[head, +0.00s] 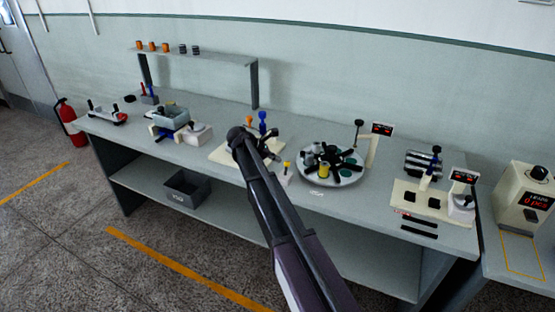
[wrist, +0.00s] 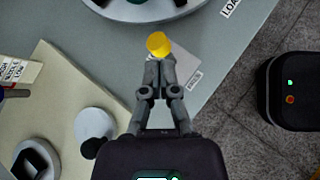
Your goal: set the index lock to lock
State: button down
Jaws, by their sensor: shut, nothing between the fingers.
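A small pale block (head: 284,178) with a yellow knob (head: 287,164) stands at the bench front, left of the round turntable (head: 317,180); I take it to be the index lock. In the wrist view the yellow knob (wrist: 158,43) is just beyond my gripper's (wrist: 160,62) closed fingertips. They are very close to it; I cannot tell whether they touch. The fingers hold nothing. A white label plate (wrist: 187,72) shows beside them, its print too small to read. The fingers hide part of the block, and the lock's setting cannot be read.
The turntable carries black fixtures and a yellow cylinder (head: 323,171). A cream plate (wrist: 62,105) with a white round part (wrist: 94,124) lies left of my gripper. Right of the bench edge is floor, with a dark box-shaped body showing small lights.

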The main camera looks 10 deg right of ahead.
jog(key=w+a+r+p, duration=0.2)
jog(key=a+r+p, duration=0.6)
jog(key=r+p, duration=0.1)
jog(key=shift+a, duration=0.4)
dwell(0.6)
jog(key=s+d+f+m+y, duration=0.2)
jog(key=s+m, duration=0.4)
jog(key=s, duration=0.5)
jog(key=s+d+f+m+y, duration=0.2)
jog(key=s+m, duration=0.4)
jog(key=s, duration=0.6)
jog(key=s+d+f+m+g+y, duration=0.1)
jog(key=s+d+m+y, duration=0.3)
jog(key=s, duration=0.8)
jog(key=shift+s+d+f+m+y, duration=0.25)
jog(key=shift+d+f+m+y, duration=0.1)
jog(key=shift+f+m+y, duration=0.5)
